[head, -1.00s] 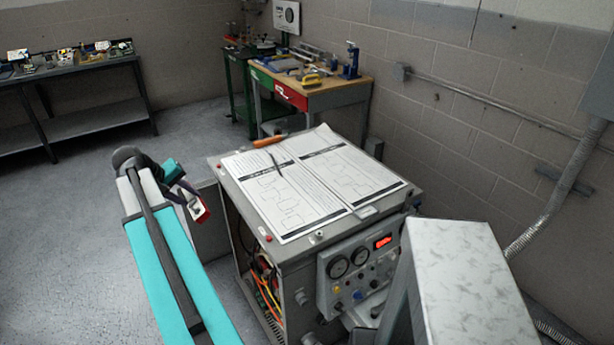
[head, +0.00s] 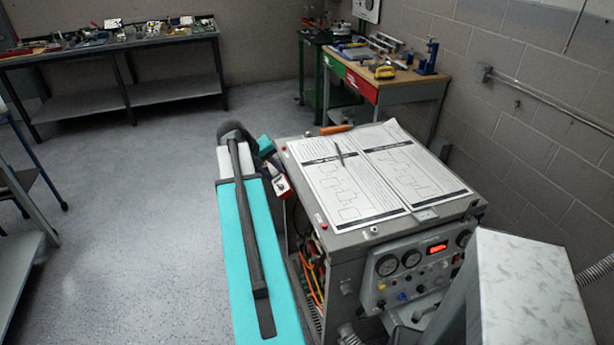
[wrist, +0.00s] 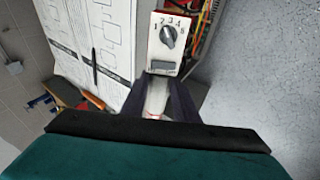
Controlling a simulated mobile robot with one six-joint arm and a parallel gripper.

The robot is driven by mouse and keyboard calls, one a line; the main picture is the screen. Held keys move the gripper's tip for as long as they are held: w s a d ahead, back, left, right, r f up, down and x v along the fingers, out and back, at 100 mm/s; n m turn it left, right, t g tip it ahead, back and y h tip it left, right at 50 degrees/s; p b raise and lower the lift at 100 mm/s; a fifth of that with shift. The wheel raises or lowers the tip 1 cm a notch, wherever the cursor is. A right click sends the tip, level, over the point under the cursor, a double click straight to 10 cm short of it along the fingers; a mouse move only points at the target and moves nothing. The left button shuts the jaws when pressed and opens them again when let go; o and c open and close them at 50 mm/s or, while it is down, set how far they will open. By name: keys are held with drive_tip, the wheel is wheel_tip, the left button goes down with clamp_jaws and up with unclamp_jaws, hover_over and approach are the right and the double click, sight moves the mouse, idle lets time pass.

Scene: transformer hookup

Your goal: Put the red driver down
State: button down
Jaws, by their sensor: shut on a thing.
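The red driver (head: 282,188) is a small white and red body at the end of my arm in the head view, just left of the grey cabinet. In the wrist view the driver (wrist: 168,40) shows its pale face with a dark numbered dial and a grey block below it. My gripper (wrist: 159,92) is shut on the driver's pale shank or handle, between two dark fingers. In the head view my gripper (head: 271,166) is partly hidden by the arm. The driver is held in the air beside the cabinet's open, wired side.
The grey cabinet (head: 350,240) has printed sheets (head: 365,165), a pen and an orange-handled tool (head: 336,129) on top. A wooden workbench (head: 385,85) stands behind. A dark bench (head: 120,38) with several items stands at the far left. The floor between is clear.

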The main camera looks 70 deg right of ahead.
drive_tip(key=s+d+p, duration=0.1)
drive_tip(key=s+d, duration=0.1)
drive_tip(key=s+d+p, duration=0.1)
drive_tip(key=s, duration=0.2)
drive_tip(key=s+d+f+p, duration=0.1)
drive_tip(key=s+d, duration=0.1)
drive_tip(key=s, duration=0.1)
drive_tip(key=shift+s+d, duration=0.25)
drive_tip(key=shift+d, duration=0.05)
drive_tip(key=shift+f+p, duration=0.8)
drive_tip(key=shift+f, duration=0.9)
drive_tip(key=c, duration=1.4)
unclamp_jaws()
drive_tip(key=shift+f, duration=0.15)
drive_tip(key=shift+a+r, duration=0.1)
drive_tip(key=shift+r, duration=0.1)
drive_tip(key=shift+b+v, duration=1.5)
drive_tip(key=shift+v, duration=4.4)
